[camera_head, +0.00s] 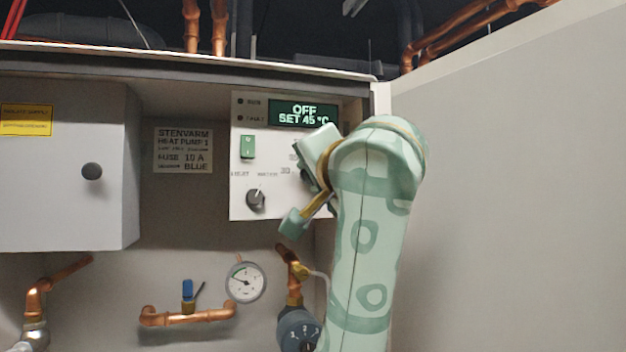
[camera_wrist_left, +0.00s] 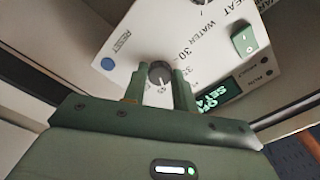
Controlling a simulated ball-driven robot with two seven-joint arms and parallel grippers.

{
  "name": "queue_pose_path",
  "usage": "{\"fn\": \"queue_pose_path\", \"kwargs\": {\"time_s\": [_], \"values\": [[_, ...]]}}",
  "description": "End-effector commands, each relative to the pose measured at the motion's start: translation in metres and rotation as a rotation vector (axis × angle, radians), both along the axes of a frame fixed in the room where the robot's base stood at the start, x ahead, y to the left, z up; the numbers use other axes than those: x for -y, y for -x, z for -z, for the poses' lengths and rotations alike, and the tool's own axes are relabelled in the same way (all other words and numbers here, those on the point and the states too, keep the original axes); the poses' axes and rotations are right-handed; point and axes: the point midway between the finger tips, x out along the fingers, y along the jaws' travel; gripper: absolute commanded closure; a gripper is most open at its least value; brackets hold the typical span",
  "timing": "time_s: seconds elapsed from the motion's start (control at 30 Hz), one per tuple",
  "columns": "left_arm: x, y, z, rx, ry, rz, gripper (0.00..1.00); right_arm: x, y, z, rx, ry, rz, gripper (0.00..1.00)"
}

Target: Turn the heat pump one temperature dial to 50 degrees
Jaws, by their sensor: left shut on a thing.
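The heat pump one control panel (camera_head: 270,145) is white. Its display (camera_head: 303,114) reads OFF and SET 45 °C. My left gripper (camera_head: 304,165) is at the panel's right side and hides the temperature dial in the head view. In the left wrist view, the temperature dial (camera_wrist_left: 159,71) is a dark round knob beside the printed 30 and 35 marks. The fingers of my left gripper (camera_wrist_left: 158,84) stand on both sides of it, shut on it. My right gripper is in neither view.
A second dark knob (camera_head: 256,198) sits lower left on the panel, under a green switch (camera_head: 247,147). A blue reset button (camera_wrist_left: 108,64) is near the gripped dial. A grey box (camera_head: 65,180) is at left. Pipes and a gauge (camera_head: 245,282) are below.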

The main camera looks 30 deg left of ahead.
Motion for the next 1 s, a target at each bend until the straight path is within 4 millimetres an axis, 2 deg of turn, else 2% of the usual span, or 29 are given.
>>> {"fn": "queue_pose_path", "kwargs": {"time_s": [0.6,1.0], "values": [[0.0023,-0.0016,0.0027,-0.444,-0.373,0.01,0.95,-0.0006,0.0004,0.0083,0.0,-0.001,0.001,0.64],[0.0018,-0.0023,0.0039,-0.668,-0.561,0.011,0.95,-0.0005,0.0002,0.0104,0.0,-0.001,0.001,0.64]]}}
